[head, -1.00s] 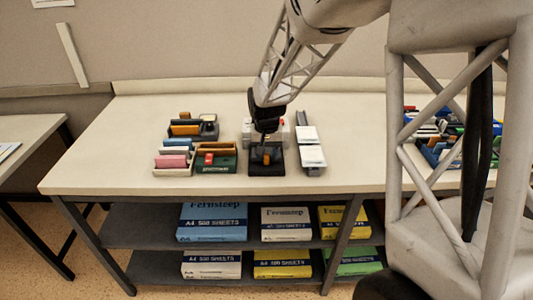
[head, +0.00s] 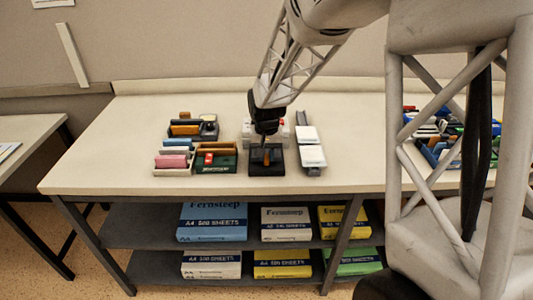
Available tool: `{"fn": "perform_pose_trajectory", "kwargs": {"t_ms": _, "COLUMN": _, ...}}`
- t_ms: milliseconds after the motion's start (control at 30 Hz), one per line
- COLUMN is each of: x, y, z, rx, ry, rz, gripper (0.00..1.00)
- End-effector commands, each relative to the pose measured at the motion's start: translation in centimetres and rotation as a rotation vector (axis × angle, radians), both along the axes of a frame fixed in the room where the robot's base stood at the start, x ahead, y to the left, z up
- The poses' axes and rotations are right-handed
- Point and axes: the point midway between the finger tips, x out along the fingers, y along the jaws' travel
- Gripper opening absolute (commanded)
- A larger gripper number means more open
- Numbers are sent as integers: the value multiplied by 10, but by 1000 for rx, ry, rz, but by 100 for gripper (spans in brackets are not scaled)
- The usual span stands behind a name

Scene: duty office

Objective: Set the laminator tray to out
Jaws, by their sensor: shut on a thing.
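My gripper (head: 266,143) points down over a small black unit (head: 283,167) near the middle of the table's front edge. Its fingertips are small and dark here. They appear shut on the orange-brown upright piece (head: 267,158) of that unit. A white unit (head: 248,127) stands just behind, partly hidden by my gripper. To the right is a narrow dark rail with white blocks (head: 312,155) on it. No label shows which of these is the laminator, and I cannot make out its tray for certain.
To the left stand a green box (head: 225,167) with a red part, and trays with pink and blue blocks (head: 171,162). A pile of coloured items (head: 435,135) lies at the right, behind my own structure. Paper packs (head: 212,222) fill the shelves below. The table's left part is clear.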

Motion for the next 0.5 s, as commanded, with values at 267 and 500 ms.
{"fn": "perform_pose_trajectory", "kwargs": {"t_ms": 267, "x": -22, "y": 0, "z": 1, "rx": 0, "ry": 0, "rz": 0, "gripper": 0}}
{"fn": "perform_pose_trajectory", "kwargs": {"t_ms": 500, "x": -37, "y": 0, "z": 1, "rx": 0, "ry": -1, "rz": 0, "gripper": 0}}
